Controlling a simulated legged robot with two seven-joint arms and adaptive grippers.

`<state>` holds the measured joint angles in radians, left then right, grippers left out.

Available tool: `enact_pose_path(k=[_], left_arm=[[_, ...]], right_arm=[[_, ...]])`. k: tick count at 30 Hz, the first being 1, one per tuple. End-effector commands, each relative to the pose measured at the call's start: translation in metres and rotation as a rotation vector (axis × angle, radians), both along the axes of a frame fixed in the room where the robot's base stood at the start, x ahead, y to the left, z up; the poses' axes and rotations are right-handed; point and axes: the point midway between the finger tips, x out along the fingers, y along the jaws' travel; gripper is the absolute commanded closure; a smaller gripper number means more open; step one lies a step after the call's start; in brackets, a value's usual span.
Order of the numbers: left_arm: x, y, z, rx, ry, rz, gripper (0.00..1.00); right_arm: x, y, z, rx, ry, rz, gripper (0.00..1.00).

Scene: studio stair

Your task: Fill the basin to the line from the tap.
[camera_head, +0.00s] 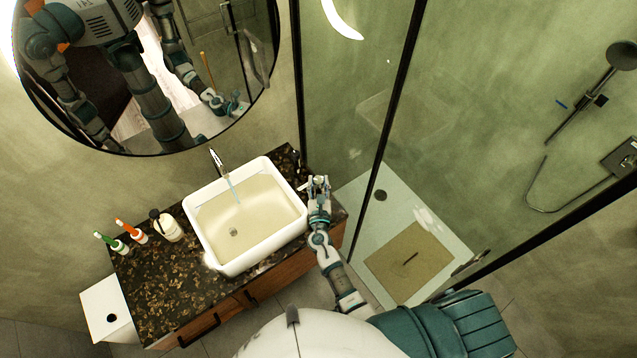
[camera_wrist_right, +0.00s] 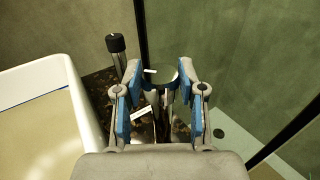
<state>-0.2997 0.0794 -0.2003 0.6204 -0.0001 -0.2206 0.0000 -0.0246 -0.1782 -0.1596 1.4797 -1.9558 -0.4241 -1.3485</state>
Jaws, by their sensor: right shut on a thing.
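The white basin (camera_head: 262,259) stands on the dark speckled counter. The tap (camera_head: 217,160) is at its back edge, and a thin pale-blue stream (camera_head: 231,190) falls from it into the basin. The drain (camera_head: 233,232) shows through the contents. In the right wrist view a blue line (camera_wrist_right: 35,98) runs along the basin's inner wall; the exact water level against it is hard to tell. My right gripper (camera_head: 318,184) is right of the basin, shut on a clear, glass-like round thing (camera_wrist_right: 160,76). My left gripper is not directly in view.
A black-capped post (camera_wrist_right: 116,44) stands close left of the right gripper. A bottle (camera_head: 168,228) and two brushes in holders stand on the counter's left. A shower screen (camera_head: 350,100) with a dark frame rises at right. A round mirror hangs above the counter.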

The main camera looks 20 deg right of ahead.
Motion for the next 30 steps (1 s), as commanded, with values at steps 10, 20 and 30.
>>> enact_pose_path(k=[10,20,30], left_arm=[[0.000,0.000,0.000,0.000,-0.001,0.000,0.35],[-0.001,0.002,0.000,0.002,0.001,0.001,0.35],[0.000,0.001,0.000,0.001,0.000,0.000,0.35]], right_arm=[[0.000,0.001,0.001,0.001,-0.001,0.002,0.35],[-0.016,0.005,-0.001,0.000,0.001,0.003,0.35],[-0.087,0.022,-0.001,0.000,0.002,0.003,0.35]])
